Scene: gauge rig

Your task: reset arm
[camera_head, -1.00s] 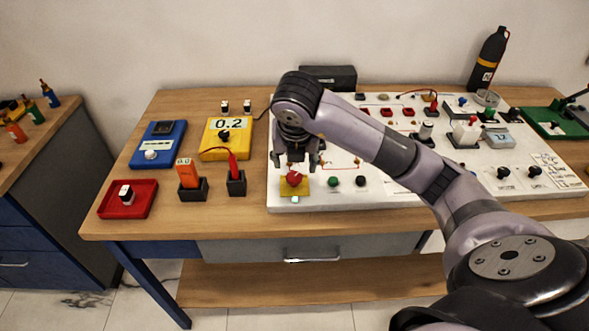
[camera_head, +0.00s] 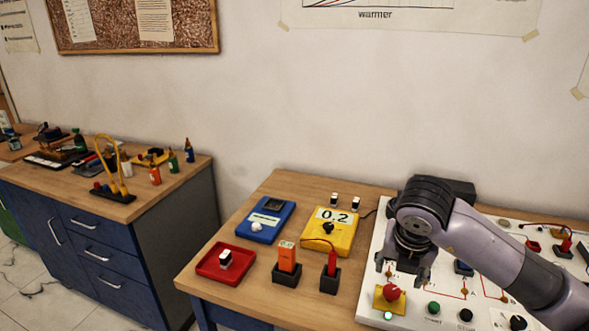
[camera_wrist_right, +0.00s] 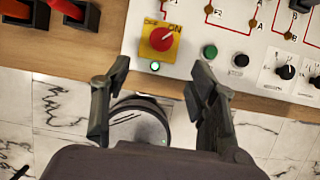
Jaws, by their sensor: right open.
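My right gripper (camera_head: 403,272) is open and empty in the head view, above the left front part of the white board (camera_head: 369,309). Its two fingers also show apart in the right wrist view (camera_wrist_right: 158,88). The red knob (camera_head: 391,292) on its yellow plate sits just below and in front of the fingers in the head view. In the wrist view the red knob (camera_wrist_right: 162,39) lies beyond the fingertips, apart from them. A small green lamp (camera_wrist_right: 155,66) glows beside the plate. My right arm reaches in from the lower right. My left gripper is not in view.
Left of the board stand a yellow meter (camera_head: 343,240) reading 0.2, a blue meter (camera_head: 279,209), a red tray (camera_head: 208,269), an orange probe (camera_head: 287,257) and a red probe (camera_head: 332,262) in black holders. A blue side bench (camera_head: 183,240) with bottles is further left.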

